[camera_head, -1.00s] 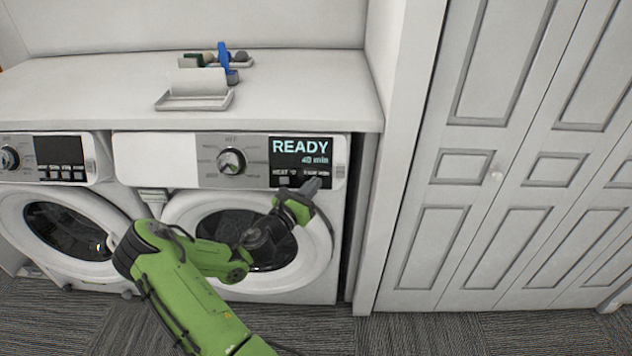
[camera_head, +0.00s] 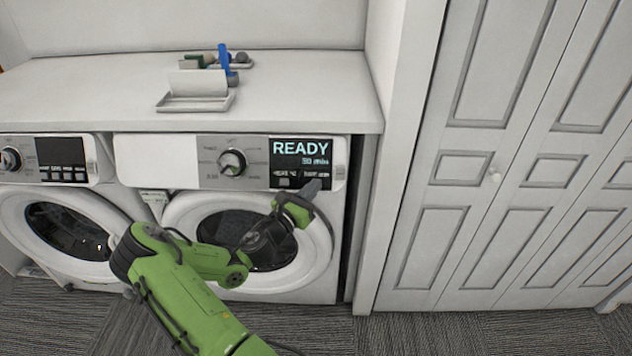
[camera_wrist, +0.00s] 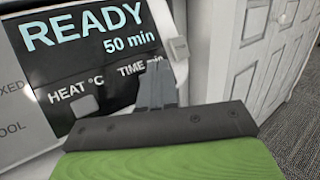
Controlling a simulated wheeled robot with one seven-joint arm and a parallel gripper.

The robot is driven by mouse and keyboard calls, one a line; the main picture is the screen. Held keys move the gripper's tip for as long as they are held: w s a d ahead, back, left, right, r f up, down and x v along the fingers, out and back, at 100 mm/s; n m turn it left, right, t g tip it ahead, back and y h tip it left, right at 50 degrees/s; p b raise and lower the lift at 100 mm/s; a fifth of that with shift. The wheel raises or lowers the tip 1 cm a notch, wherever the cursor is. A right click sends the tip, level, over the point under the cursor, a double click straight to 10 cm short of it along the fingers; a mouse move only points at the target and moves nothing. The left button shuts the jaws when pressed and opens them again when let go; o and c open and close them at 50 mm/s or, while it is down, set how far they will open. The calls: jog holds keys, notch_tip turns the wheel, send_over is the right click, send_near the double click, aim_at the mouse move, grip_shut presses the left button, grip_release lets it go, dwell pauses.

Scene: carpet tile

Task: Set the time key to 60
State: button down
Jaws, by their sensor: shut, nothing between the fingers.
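The dryer's dark display (camera_head: 300,158) reads READY; the wrist view of the display (camera_wrist: 85,45) shows 50 min. Below it are the labels HEAT °C and TIME min, the latter partly covered by my fingers. The time key is hidden behind my fingers. My gripper (camera_wrist: 157,75) is shut and empty, its tips over the end of the TIME min label. In the head view, my gripper (camera_head: 313,187) is at the panel's lower right. I cannot tell whether the tips touch the key.
A small grey heat key (camera_wrist: 84,106) sits left of my fingers. A round dial (camera_head: 232,162) is left of the display, and a pale square button (camera_wrist: 179,48) is at its right. A second machine (camera_head: 62,225) stands at left; closet doors (camera_head: 510,160) are at right.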

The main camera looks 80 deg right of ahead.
jog(key=a, duration=0.1)
jog(key=a+r+p, duration=0.1)
jog(key=a, duration=0.1)
jog(key=s+a+r, duration=0.1)
jog(key=shift+a+r, duration=0.1)
jog(key=shift+a, duration=0.05)
dwell(0.4)
dwell(0.5)
